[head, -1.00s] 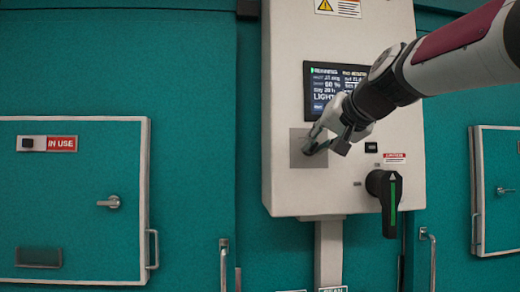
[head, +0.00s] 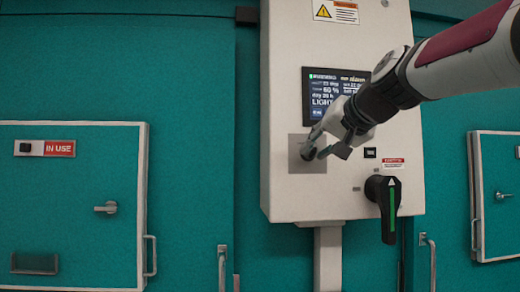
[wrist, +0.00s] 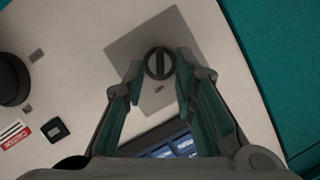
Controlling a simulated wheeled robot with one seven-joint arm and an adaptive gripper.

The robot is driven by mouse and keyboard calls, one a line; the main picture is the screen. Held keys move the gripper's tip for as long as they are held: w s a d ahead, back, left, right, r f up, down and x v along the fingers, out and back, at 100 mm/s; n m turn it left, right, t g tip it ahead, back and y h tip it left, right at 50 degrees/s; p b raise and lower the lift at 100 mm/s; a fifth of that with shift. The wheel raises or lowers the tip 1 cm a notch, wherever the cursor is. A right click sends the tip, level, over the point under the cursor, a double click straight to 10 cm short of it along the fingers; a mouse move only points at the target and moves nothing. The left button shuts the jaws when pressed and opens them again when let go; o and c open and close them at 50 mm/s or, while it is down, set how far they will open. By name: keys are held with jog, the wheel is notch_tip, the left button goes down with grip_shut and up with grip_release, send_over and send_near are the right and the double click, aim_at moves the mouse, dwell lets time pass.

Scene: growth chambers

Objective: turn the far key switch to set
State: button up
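A round dark key switch (wrist: 159,63) with a raised bar sits on a grey square plate (wrist: 188,37) on the white control box. The bar stands near upright in the wrist view. In the head view the switch (head: 308,153) is partly hidden by my gripper (head: 326,150). In the wrist view my gripper (wrist: 159,70) is open, its fingertips on either side of the switch. A small gap shows on the left side; on the right the finger is very near, and I cannot tell if it touches. A small mark on the plate below the switch is unreadable.
The white control box (head: 285,199) carries a lit display (head: 318,88), a small black button (head: 370,153) and a black rotary handle (head: 388,205) with a green stripe at its lower right. Teal chamber doors with handles stand left (head: 75,195) and right (head: 500,160).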

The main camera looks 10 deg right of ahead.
jog(key=v, duration=1.1)
jog(key=shift+s, duration=0.2)
jog(key=s+a+f+n+g+h, duration=0.1)
jog(key=s+f+g, duration=0.2)
jog(key=s+f, duration=0.4)
jog(key=s+a+f+n+g+h, duration=0.1)
jog(key=s+f+g, duration=0.2)
jog(key=f, duration=1.6)
jog(key=s+f+n+g+h, duration=0.1)
jog(key=s+f+n+g, duration=0.1)
jog(key=s+f, duration=0.9)
notch_tip(320, 180, down, 2)
jog(key=shift+a+f+g, duration=0.25)
jog(key=shift+a+g, duration=0.15)
jog(key=shift+g, duration=0.2)
